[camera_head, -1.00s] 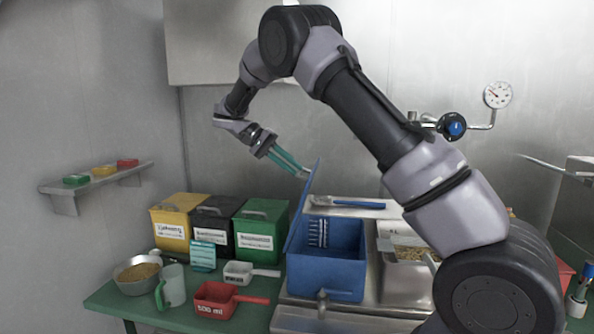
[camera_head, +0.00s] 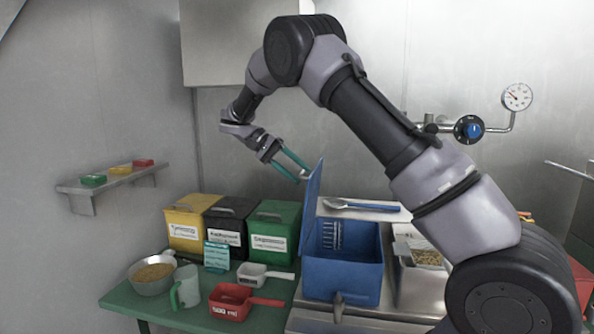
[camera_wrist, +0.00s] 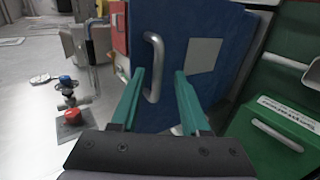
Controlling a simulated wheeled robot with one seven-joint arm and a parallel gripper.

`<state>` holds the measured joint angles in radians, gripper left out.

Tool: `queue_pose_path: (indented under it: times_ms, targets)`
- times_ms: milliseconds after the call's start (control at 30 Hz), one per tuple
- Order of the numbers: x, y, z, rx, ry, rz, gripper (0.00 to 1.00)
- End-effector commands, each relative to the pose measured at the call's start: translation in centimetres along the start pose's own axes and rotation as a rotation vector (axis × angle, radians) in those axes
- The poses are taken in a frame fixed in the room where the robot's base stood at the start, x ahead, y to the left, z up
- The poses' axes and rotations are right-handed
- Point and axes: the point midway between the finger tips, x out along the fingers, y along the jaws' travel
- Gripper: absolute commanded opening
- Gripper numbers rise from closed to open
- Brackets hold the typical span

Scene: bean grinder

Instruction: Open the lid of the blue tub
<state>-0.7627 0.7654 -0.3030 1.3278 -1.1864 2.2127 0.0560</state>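The blue tub (camera_head: 342,277) stands in the middle of the head view with its top uncovered and its inside showing. Its blue lid (camera_head: 313,203) stands raised, nearly upright, along the tub's left side. My gripper (camera_head: 304,175) is at the lid's upper left, its teal fingers spread apart. In the wrist view the lid's face (camera_wrist: 180,30) fills the middle, with a grey bar handle (camera_wrist: 154,67) and a grey patch. The handle shows between my open fingers (camera_wrist: 159,85), nearer the left one. I cannot tell whether they touch it.
Yellow, black and green (camera_head: 268,230) lidded bins stand left of the tub. A red scoop (camera_head: 232,302), a white scoop (camera_head: 256,272), a jug (camera_head: 187,287) and a grain bowl (camera_head: 152,275) lie before them. A blue-handled tool (camera_head: 365,206) lies behind the tub. A grain container (camera_head: 420,265) is at right.

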Motion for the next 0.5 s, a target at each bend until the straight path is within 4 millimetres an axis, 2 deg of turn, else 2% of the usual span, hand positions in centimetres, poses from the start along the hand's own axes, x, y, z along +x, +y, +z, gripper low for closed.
queue_pose_path:
  times_ms: [300, 367, 500]
  targets:
    - [-0.5, 0.2, -0.2, 0.004, 0.006, -0.002, 0.45]
    - [-1.1, 0.2, -0.2, 0.005, 0.006, -0.002, 0.45]
    - [-3.4, 0.1, -0.2, 0.007, 0.009, -0.004, 0.45]
